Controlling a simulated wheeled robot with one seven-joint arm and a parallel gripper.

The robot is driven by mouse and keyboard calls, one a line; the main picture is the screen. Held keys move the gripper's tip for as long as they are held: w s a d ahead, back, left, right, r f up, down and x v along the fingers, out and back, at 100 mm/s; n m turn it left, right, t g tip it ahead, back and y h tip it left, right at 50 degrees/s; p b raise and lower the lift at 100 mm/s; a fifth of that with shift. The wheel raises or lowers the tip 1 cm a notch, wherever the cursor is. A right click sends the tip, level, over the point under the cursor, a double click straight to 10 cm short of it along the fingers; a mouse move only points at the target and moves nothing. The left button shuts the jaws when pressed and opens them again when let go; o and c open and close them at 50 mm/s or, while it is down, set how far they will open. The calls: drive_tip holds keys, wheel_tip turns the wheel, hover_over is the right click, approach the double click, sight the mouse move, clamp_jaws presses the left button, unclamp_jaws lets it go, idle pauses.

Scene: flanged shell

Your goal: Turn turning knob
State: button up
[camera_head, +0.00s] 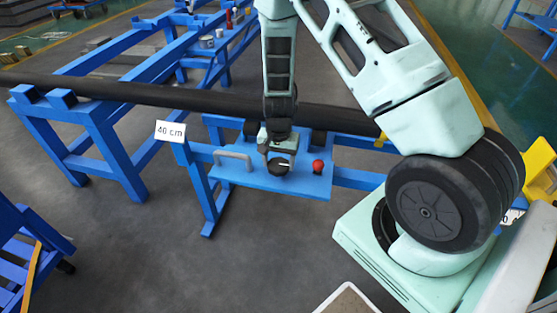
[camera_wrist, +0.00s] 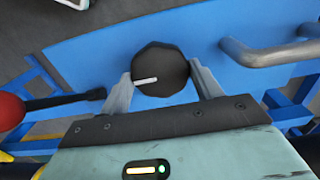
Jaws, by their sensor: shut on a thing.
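The turning knob (camera_wrist: 160,66) is a dark, round, many-sided knob with a white pointer line, mounted on a blue panel (camera_wrist: 95,55). In the head view the knob (camera_head: 279,166) sits near the middle of the panel, below my arm. My gripper (camera_wrist: 160,85) has one finger on each side of the knob and is shut on it. In the head view my gripper (camera_head: 279,150) comes down from above and hides part of the knob.
A grey handle (camera_head: 233,159) stands left of the knob, and a red ball-topped lever (camera_head: 318,166) stands close on its right. A long dark pipe (camera_head: 170,96) runs behind the panel. A "40 cm" sign (camera_head: 170,131) is at the left. Blue frames surround the panel.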

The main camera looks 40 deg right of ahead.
sight(278, 164)
drive_tip(key=shift+w+r, duration=0.1)
drive_tip(key=o, duration=1)
wheel_tip(278, 164, up, 17)
drive_tip(key=p, duration=0.3)
drive_tip(key=shift+r, duration=0.2)
drive_tip(key=s+a+r+n+y+p, duration=0.1)
drive_tip(key=s+a+r+n+p, duration=0.1)
drive_tip(key=s+a+r+n, duration=0.35)
drive_tip(key=s+a+r+n+y+p, duration=0.1)
drive_tip(key=s+a+r+n+p, duration=0.1)
drive_tip(key=a+r, duration=0.65)
drive_tip(key=s+a+r+n+p, duration=0.2)
drive_tip(key=s+a+n, duration=0.3)
drive_tip(key=s, duration=0.3)
drive_tip(key=s+a+r+n+h+p, duration=0.1)
drive_tip(key=s+a+r+n, duration=0.3)
drive_tip(key=s, duration=0.5)
drive_tip(key=shift+a+r+n+p, duration=0.25)
drive_tip(key=shift+a+n+p, duration=0.5)
drive_tip(key=shift+n+p, duration=0.1)
